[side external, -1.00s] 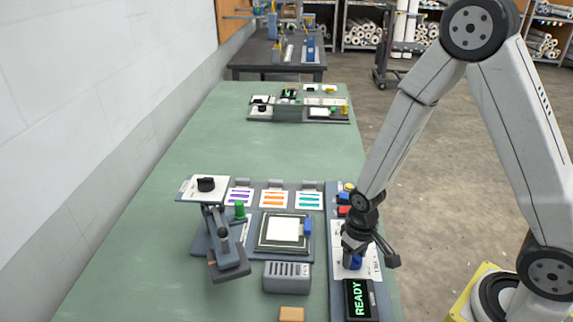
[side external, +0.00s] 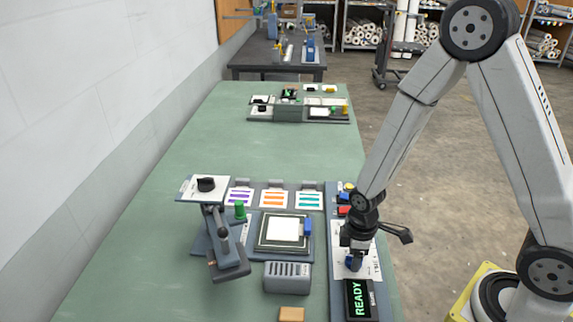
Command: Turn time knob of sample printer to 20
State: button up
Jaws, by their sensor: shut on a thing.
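The sample printer's control panel (side external: 337,265) is at the front right of the green bench. The gripper hides much of the knob and the dial marks, so I cannot read the setting. The display (side external: 359,299) in front of the plate shows "READY" in green. Red (side external: 344,211) and yellow (side external: 349,187) controls are behind the gripper.
Left of the panel are a printing bed (side external: 283,232) with a white sheet, a grey slotted block (side external: 287,275) and a tan block (side external: 291,314). A press with a black knob (side external: 206,184) stands further left.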

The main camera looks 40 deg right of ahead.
aim_at(363, 265)
jog(key=shift+n, duration=0.3)
jog(key=o, duration=1.3)
jog(key=shift+r, duration=0.15)
jog(key=shift+r, duration=3.8)
jog(key=r+m+t, duration=0.1)
jog(key=m, duration=0.2)
jog(key=s+d+r+m, duration=0.1)
jog(key=r+m, duration=0.1)
jog(key=m, duration=0.1)
jog(key=r+m+t, duration=0.1)
jog(key=m, duration=0.2)
jog(key=shift+s+d+r+t, duration=0.2)
jog(key=shift+s+r+t, duration=0.1)
jog(key=shift+s, duration=0.1)
